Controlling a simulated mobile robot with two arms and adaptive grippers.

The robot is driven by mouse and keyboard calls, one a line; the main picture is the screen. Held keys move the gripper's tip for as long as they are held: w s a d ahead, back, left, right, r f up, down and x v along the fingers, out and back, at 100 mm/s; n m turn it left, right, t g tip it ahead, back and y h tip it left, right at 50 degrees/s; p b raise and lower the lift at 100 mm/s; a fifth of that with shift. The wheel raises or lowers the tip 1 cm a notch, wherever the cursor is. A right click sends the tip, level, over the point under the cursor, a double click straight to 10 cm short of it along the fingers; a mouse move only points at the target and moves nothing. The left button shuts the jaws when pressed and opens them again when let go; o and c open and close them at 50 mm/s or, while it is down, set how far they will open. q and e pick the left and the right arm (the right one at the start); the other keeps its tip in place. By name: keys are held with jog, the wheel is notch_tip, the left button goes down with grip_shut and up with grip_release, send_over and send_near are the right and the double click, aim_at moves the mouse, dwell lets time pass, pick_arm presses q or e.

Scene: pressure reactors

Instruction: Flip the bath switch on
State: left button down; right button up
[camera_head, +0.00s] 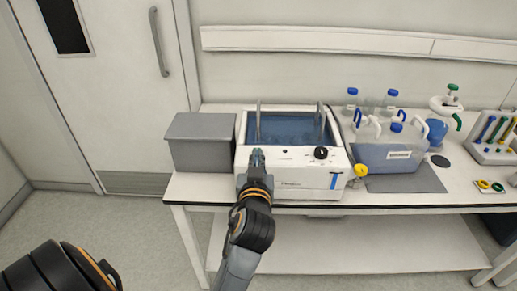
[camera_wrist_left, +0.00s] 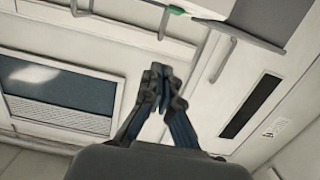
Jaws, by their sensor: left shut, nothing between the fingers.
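The white water bath (camera_head: 295,184) stands on the bench in the head view, with a blue-filled basin and two upright handles. A black knob (camera_head: 321,153) sits on the right of its sloped top panel. A small dark spot shows left of the knob; I cannot tell whether it is the switch. My left gripper (camera_head: 257,154) is at the front left of the bath, its tips over the panel's left part. It is shut and empty, and hides that part of the panel. In the left wrist view the shut fingers (camera_wrist_left: 160,72) point up toward the ceiling and wall.
A grey box (camera_head: 202,142) stands close left of the bath. A rack (camera_head: 492,137) is at the far right. Floor in front is clear.

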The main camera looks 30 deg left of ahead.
pick_arm(q)
jog(key=p, duration=0.2)
send_over(258, 146)
jog(key=f+v, duration=0.1)
jog(key=v, duration=0.4)
jog(key=shift+d+f, duration=0.15)
notch_tip(258, 146, down, 3)
jog(key=shift+w+f, duration=0.1)
jog(key=shift+f, duration=0.55)
